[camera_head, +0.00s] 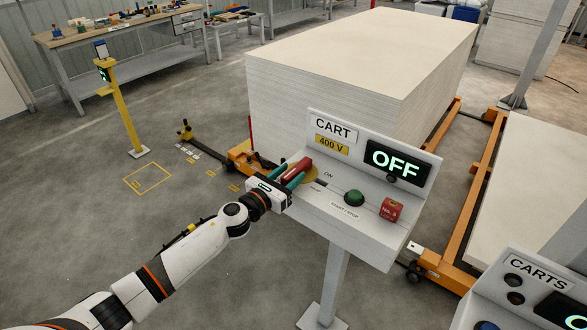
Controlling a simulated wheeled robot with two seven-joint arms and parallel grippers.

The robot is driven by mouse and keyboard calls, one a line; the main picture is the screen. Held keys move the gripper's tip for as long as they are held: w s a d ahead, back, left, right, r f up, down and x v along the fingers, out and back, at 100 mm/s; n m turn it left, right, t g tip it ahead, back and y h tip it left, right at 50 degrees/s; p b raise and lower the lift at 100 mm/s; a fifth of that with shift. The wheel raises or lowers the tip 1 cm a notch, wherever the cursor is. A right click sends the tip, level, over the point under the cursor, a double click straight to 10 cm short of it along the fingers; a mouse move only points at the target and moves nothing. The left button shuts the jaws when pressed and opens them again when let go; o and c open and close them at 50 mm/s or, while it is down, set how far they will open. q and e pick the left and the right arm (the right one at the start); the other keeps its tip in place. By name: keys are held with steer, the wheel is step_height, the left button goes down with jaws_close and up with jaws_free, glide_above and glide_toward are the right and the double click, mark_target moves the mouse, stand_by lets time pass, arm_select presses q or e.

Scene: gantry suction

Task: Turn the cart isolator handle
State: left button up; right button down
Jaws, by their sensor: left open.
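The cart isolator handle (302,166) is a red bar on a yellow disc (313,173), on the sloping face of the grey cart control box (320,206). My left gripper (292,174) has two teal fingers, open, one on each side of the red handle. I cannot tell whether the fingers touch it. The gripper hides part of the handle and disc. An "ON" label is printed to the right of the disc. The display (398,161) reads "OFF" in green, beside a "CART 400 V" sign (332,133). My right gripper is not in view.
A green button (354,198) and a red block (391,209) are on the same box, right of the handle. A second "CARTS" box (520,284) stands at lower right. A tall board stack (330,85) is behind. Open floor lies to the left.

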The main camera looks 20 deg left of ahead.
arm_select(q)
steer(key=shift+x, duration=1.1)
